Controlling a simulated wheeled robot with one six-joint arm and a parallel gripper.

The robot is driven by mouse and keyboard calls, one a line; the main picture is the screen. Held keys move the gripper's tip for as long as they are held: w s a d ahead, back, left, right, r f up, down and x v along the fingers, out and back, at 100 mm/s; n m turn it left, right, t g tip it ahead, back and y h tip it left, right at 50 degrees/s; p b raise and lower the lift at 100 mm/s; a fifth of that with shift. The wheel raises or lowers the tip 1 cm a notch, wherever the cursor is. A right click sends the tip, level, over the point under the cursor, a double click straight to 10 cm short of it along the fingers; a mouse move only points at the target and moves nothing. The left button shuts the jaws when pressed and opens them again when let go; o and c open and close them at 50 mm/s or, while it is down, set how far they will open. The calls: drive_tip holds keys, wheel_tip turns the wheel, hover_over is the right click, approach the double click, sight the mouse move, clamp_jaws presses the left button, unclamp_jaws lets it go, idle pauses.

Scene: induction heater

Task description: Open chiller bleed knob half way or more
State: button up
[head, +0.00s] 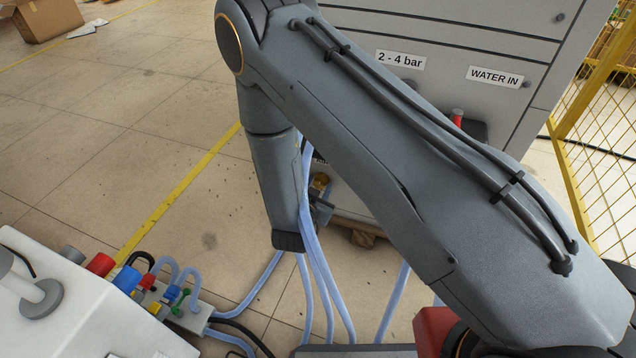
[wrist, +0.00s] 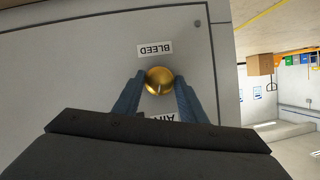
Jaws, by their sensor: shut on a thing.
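The chiller bleed knob (wrist: 159,80) is a round brass knob on the grey chiller panel in the wrist view, beside a label reading BLEED (wrist: 155,49). My gripper (wrist: 159,84) has its two blue fingers on either side of the knob, shut on it. How far the knob is turned cannot be told. In the head view the chiller (head: 450,40) stands at the upper right, with labels "2 - 4 bar" and "WATER IN". My arm covers much of it. A brass part (head: 320,182) shows low on the chiller, beside my arm's end; the fingertips are hidden there.
Several light-blue hoses (head: 318,270) run down from the chiller across the floor. A white unit (head: 60,310) with coloured connectors stands at the lower left. A yellow mesh fence (head: 595,130) is at the right. The tiled floor at the left is mostly clear.

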drive_tip(key=m+p, duration=0.1)
drive_tip(key=m+y+p, duration=0.1)
drive_tip(key=shift+s+d+m+t+p, duration=0.2)
drive_tip(key=shift+m+t+p, duration=0.1)
drive_tip(key=shift+t+p, duration=0.1)
drive_tip(key=shift+m+t+y+p, duration=0.4)
drive_tip(key=shift+m+y+p, duration=0.2)
drive_tip(key=shift+m+p, duration=0.1)
drive_tip(key=shift+c, duration=0.6)
drive_tip(key=m+t+y+p, duration=0.1)
drive_tip(key=m+p, duration=0.1)
drive_tip(key=m, duration=0.1)
drive_tip(key=shift+w+d+f+p, duration=0.1)
drive_tip(key=shift+d+p, duration=0.05)
drive_tip(key=shift+p, duration=0.25)
drive_tip(key=m+t+p, duration=0.1)
drive_tip(key=m, duration=0.1)
drive_tip(key=m+t+p, duration=0.1)
drive_tip(key=m+p, duration=0.1)
drive_tip(key=m, duration=0.1)
drive_tip(key=shift+f+y, duration=0.2)
drive_tip(key=shift+y, duration=0.1)
drive_tip(key=shift+w+f+m+t+p, duration=0.1)
drive_tip(key=shift+m+t+p, duration=0.4)
drive_tip(key=shift+m, duration=0.7)
drive_tip(key=shift+w+f+m+t+p, duration=0.1)
drive_tip(key=shift+m+t+p, duration=0.35)
drive_tip(key=shift+m, duration=0.75)
drive_tip(key=shift+w+r, duration=0.1)
